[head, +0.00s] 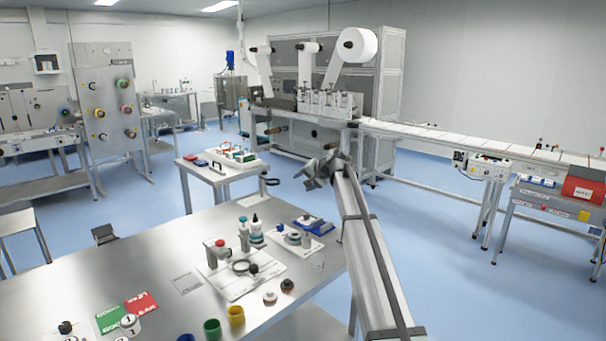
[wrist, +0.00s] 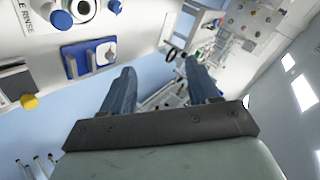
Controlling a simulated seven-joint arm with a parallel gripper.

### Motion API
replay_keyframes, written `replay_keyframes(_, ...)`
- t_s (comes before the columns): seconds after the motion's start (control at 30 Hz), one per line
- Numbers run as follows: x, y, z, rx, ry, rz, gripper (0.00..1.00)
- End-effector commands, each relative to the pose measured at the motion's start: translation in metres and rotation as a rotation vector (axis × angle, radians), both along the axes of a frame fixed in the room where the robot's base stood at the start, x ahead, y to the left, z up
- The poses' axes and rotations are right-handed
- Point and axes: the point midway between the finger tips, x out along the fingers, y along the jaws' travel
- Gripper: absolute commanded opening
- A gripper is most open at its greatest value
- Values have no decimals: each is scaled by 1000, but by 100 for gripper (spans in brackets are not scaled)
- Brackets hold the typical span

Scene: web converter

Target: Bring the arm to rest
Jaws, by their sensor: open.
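My arm (head: 372,255) reaches from the bottom right of the head view up and away, past the right end of the steel table. My gripper (head: 316,172) is at its far end, raised in the air beyond the table's far right corner. In the wrist view the two dark fingers of my gripper (wrist: 160,70) stand well apart. Nothing shows between them but the distant room, so the gripper is open and empty. The wrist view is strongly tilted.
The steel table (head: 75,268) carries a white fixture plate (head: 232,288), a blue tool (head: 314,224), coloured cups and cards. A small side table (head: 205,173) stands behind. A conveyor (head: 450,136) runs right from the converting machine (head: 388,85). Blue floor (head: 420,220) is clear right of my arm.

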Motion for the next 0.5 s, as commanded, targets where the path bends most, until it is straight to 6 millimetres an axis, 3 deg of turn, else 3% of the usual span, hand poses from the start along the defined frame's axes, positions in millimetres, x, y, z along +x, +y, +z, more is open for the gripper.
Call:
replay_keyframes(0.03, 1, -34, 5, 39, -5, -59, 60)
replay_keyframes(0.1, 4, -75, 12, 97, -10, -134, 60)
replay_keyframes(0.27, 1, -160, 13, 213, -15, -288, 60)
replay_keyframes(0.4, -14, -215, -23, 265, 10, -384, 60)
replay_keyframes(0.5, -28, -228, -69, 253, 47, -408, 60)
